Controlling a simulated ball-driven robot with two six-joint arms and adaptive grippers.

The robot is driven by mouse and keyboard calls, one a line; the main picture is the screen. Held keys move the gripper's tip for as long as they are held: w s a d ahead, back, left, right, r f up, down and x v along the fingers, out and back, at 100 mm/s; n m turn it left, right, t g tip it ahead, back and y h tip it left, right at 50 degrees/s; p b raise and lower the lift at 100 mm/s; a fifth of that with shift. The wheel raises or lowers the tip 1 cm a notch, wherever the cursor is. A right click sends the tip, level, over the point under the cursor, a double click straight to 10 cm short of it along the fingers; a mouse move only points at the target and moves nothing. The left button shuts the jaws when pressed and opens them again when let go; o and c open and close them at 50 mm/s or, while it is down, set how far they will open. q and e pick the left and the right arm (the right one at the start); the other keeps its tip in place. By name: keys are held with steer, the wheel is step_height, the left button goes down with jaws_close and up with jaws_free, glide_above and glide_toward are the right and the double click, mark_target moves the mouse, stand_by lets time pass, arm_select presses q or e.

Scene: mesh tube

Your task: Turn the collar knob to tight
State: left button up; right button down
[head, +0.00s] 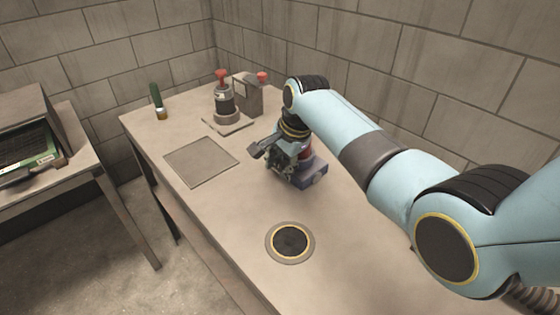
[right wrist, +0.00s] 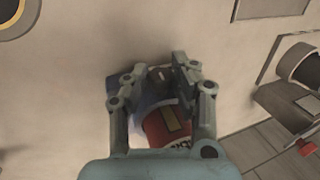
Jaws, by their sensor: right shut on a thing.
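My right gripper (head: 272,162) is down at a small device with a blue base (head: 316,173) and a red body (head: 306,153) on the workbench. The gripper and arm partly hide the device. My left gripper is not in view.
A dark cylinder with a red top (head: 223,98) stands on a plate at the back, beside a grey box with a red button (head: 248,93). A green-handled tool (head: 157,102) stands at the back left. A flat square plate (head: 200,161) and a round disc (head: 290,242) lie on the bench (head: 225,200).

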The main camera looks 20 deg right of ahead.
steer(key=shift+s+d+t+y+p, duration=0.15)
steer(key=shift+t+y+p, duration=0.15)
steer(key=shift+t+p, duration=0.6)
steer(key=shift+t, duration=0.4)
steer(key=shift+s+f+t+y, duration=0.1)
steer(key=shift+f+t+y, duration=0.1)
steer(key=shift+t+y, duration=0.35)
steer(key=shift+s+f+t+y+b, duration=0.1)
steer(key=shift+t+y+b, duration=0.15)
steer(key=shift+t+b, duration=0.65)
steer(key=shift+t, duration=0.35)
steer(key=c, duration=1.1)
jaws_free()
steer(key=shift+o, duration=0.2)
steer(key=v, duration=1.2)
